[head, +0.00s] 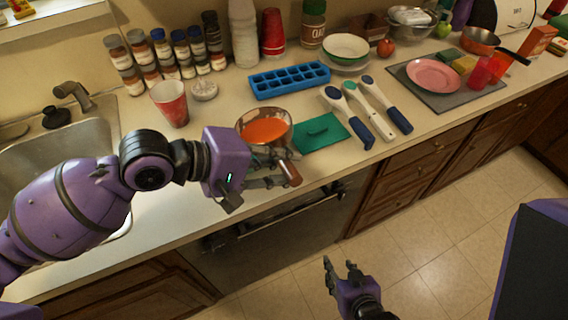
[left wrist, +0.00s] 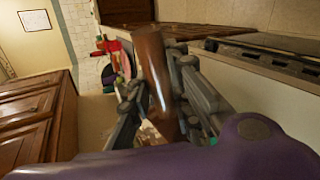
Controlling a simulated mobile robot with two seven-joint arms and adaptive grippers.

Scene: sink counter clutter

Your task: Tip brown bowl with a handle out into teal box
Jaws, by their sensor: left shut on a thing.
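The brown bowl with a handle (head: 284,118) is at the front of the counter, with orange contents showing inside. It looks roughly upright; I cannot tell whether it touches the counter. My left gripper (head: 280,176) is shut on its brown handle, which sticks out toward the counter's front edge. In the left wrist view the handle (left wrist: 155,75) lies between the fingers; the bowl's body is not clear there. A flat teal rectangular thing (head: 335,140), seemingly the teal box, lies just right of the bowl. My right gripper (head: 341,264) is open and empty, low over the floor.
A blue ice tray (head: 290,80) lies behind the bowl. A red cup (head: 169,104) stands to its left, by the sink (head: 92,130). Several blue-handled utensils (head: 368,108) lie right of the teal thing. Spice jars (head: 165,55) line the wall.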

